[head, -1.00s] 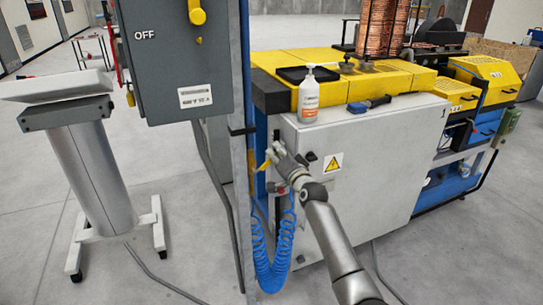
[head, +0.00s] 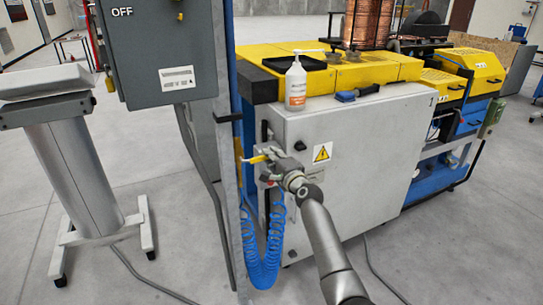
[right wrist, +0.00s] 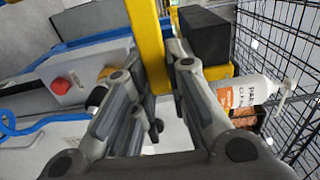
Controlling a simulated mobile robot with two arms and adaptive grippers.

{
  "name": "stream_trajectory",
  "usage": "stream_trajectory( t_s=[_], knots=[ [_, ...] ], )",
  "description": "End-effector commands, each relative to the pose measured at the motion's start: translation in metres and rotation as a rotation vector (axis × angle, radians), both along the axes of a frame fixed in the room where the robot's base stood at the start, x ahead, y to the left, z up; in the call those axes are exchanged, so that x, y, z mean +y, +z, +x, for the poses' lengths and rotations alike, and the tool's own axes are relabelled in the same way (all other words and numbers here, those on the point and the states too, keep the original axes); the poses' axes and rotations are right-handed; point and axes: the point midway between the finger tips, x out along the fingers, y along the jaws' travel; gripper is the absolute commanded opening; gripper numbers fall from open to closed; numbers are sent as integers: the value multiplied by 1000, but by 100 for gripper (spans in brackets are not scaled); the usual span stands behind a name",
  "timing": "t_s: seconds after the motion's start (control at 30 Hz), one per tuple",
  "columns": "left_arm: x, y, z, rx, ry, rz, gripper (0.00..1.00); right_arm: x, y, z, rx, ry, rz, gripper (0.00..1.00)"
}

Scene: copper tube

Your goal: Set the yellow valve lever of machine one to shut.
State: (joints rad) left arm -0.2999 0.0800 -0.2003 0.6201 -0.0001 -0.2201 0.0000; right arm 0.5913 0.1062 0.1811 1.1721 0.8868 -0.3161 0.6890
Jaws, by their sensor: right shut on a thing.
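The yellow valve lever (head: 256,159) is at the left front corner of machine one (head: 365,165), the grey cabinet marked 1. It lies nearly level in the head view. My right gripper (head: 272,156) is at the lever, its arm coming from the lower right. In the right wrist view the yellow lever (right wrist: 147,45) stands large between the two fingers (right wrist: 160,85), which are shut on it. The fingers hide part of the lever, and the valve body is hard to make out. My left gripper is not in view.
A blue coiled hose (head: 262,262) hangs just below the gripper. A grey post (head: 226,190) and an OFF switch box (head: 160,55) stand close to the left. A red button (right wrist: 61,85) shows in the right wrist view.

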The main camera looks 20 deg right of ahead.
Motion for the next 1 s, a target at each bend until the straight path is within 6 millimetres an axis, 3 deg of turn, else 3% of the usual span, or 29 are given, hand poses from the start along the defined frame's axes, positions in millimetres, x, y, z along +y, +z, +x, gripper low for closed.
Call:
stream_trajectory(
  t_s=[0.53,0.57,0.7,1.0],
  knots=[
    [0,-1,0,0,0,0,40,0,-4,0,5,0,27,0],
    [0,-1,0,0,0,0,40,0,-5,0,5,1,27,18],
    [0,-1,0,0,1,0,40,0,-4,0,4,0,25,36],
    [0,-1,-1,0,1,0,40,0,-3,0,2,0,22,38]
  ],
)
